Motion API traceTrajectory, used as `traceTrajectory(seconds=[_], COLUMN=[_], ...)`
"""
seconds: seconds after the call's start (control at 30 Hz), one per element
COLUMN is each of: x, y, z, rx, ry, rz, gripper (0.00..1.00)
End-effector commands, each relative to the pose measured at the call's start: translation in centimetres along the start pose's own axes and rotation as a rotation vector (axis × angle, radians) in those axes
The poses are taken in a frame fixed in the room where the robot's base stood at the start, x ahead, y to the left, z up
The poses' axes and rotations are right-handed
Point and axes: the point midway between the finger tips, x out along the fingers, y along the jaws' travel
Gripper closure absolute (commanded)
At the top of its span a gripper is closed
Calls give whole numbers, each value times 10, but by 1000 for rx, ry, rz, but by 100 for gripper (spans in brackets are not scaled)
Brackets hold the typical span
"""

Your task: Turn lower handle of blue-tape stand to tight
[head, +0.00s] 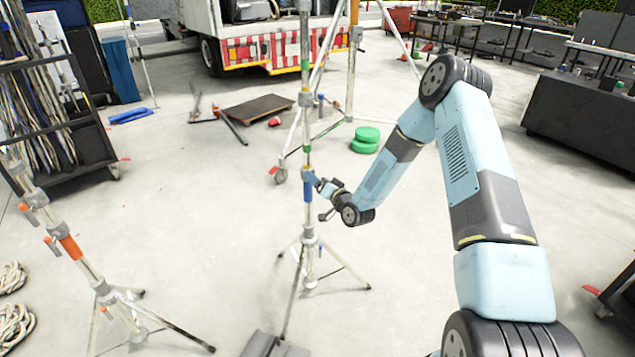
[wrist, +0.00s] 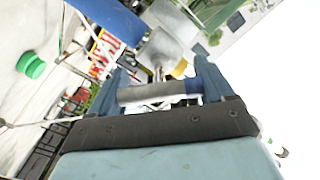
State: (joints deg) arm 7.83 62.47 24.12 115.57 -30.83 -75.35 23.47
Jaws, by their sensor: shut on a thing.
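The blue-tape stand (head: 308,192) stands upright near the middle of the head view, on spread tripod legs. Its blue tape also shows at the top of the wrist view (wrist: 112,18). My gripper (head: 317,182) reaches it from the right, at the collar just above the blue tape. In the wrist view my gripper's (wrist: 160,82) two blue fingers are shut on a silver handle (wrist: 145,94) that lies crosswise between them. The handle joins a grey collar (wrist: 170,42) by a short stem. In the head view the handle is largely hidden by my gripper.
An orange-tape stand (head: 70,247) stands at the left front. Green discs (head: 365,139) lie on the floor behind the blue-tape stand. A cable rack (head: 60,125) is at the left, a truck (head: 245,45) behind. Open floor lies left of the stand.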

Motion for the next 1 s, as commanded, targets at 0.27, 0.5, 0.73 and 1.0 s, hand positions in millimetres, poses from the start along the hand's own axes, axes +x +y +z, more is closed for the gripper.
traceTrajectory(seconds=[0.27,0.5,0.73,1.0], x=[-1,-1,-1,-1], y=[4,6,6,7], z=[0,0,1,2], rx=[263,472,622,719], ry=[2,3,2,2], rz=[4,5,4,6], gripper=[49,49,49,49])
